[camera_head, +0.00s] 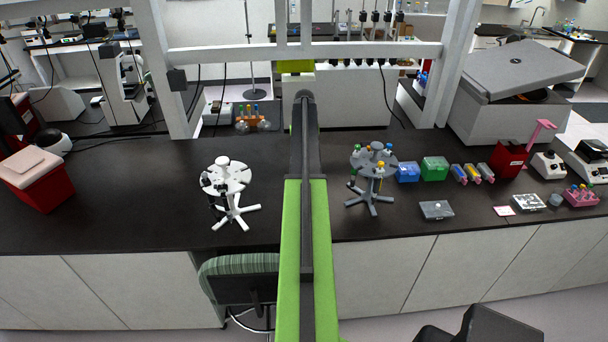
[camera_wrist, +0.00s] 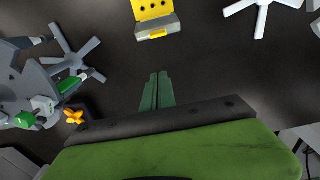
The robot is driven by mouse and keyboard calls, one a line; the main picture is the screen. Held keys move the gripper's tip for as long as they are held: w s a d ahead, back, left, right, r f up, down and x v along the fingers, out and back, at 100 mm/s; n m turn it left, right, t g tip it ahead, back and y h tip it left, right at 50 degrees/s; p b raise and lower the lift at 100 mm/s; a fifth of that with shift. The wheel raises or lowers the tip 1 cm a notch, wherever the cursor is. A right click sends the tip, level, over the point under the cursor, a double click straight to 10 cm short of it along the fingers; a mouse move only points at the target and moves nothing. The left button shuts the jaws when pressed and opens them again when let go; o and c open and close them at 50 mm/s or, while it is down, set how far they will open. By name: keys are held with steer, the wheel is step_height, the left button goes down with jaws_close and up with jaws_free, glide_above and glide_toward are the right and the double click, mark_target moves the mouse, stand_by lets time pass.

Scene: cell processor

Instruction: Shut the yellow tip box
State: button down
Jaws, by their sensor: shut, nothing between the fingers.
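The yellow tip box (camera_wrist: 154,12) is at the top of the wrist view, cut off by the frame's edge. I see a yellow face with dark holes and a grey part with a small yellow tab along its near edge. How its lid stands cannot be told. My gripper (camera_wrist: 157,92) has its two green fingers together, empty, over the dark bench. The fingertips point toward the box, with a gap between in the picture. In the head view my green arm runs up the middle, and I cannot make out the box or the fingers there.
A grey pipette carousel (camera_head: 373,161) stands right of my arm and a white one (camera_head: 226,178) left. The grey one also shows at the left of the wrist view (camera_wrist: 35,85). Blue (camera_head: 408,172) and green (camera_head: 435,168) boxes sit farther right. Bench (camera_head: 120,190) at left is mostly clear.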

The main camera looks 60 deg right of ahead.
step_height(320, 180, down, 12)
steer(key=b, duration=1.2)
steer(key=a+r+p, duration=0.1)
steer(key=s+a+r+p, duration=0.1)
steer(key=a+r+p, duration=0.1)
steer(key=shift+s+a+r, duration=0.1)
steer(key=shift+s+a, duration=0.05)
steer(key=shift+a, duration=0.1)
